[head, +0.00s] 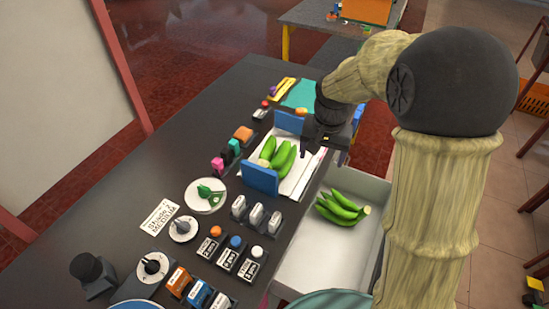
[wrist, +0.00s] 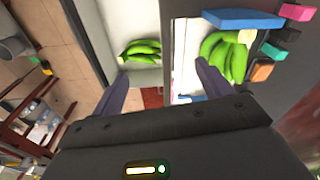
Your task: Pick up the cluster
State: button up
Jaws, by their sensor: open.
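One cluster of green bananas (head: 278,156) lies on a white board between two blue uprights on the dark table. It also shows in the wrist view (wrist: 226,56), at the upper right. Another green cluster (head: 340,207) lies in the white open drawer or bin right of the table edge; the wrist view shows it too (wrist: 139,51), left of centre. My gripper (head: 318,150) is beside the board's right side, near the first cluster. In the wrist view its two fingers (wrist: 160,88) stand wide apart with nothing between them. It is open and empty.
The blue uprights (head: 261,178) and (head: 289,122) flank the first cluster. Switches (head: 256,216), knobs (head: 183,229) and a white disc with a green piece (head: 205,194) crowd the near table. The table's left side (head: 190,130) is clear. The white bin (head: 325,252) has bare floor in front.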

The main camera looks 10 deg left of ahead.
jog(key=w+a+r+m, duration=0.1)
jog(key=w+a, duration=0.4)
jog(key=a, duration=0.5)
jog(key=m+g+h+p, duration=0.1)
send_over(262, 161)
jog(key=shift+w+a+r, duration=0.15)
jog(key=shift+w+a, duration=0.05)
jog(key=shift+a, duration=0.25)
jog(key=f+p, duration=0.1)
jog(key=f, duration=0.3)
jog(key=f+p, duration=0.1)
jog(key=f, duration=0.3)
jog(key=d+f+p, duration=0.1)
jog(key=f, duration=0.3)
jog(key=shift+s+f, duration=0.1)
jog(key=shift+s, duration=0.1)
jog(key=shift+f, duration=0.1)
notch_tip(262, 161, down, 5)
jog(key=shift+s+p, duration=0.1)
jog(key=shift+p, duration=1.05)
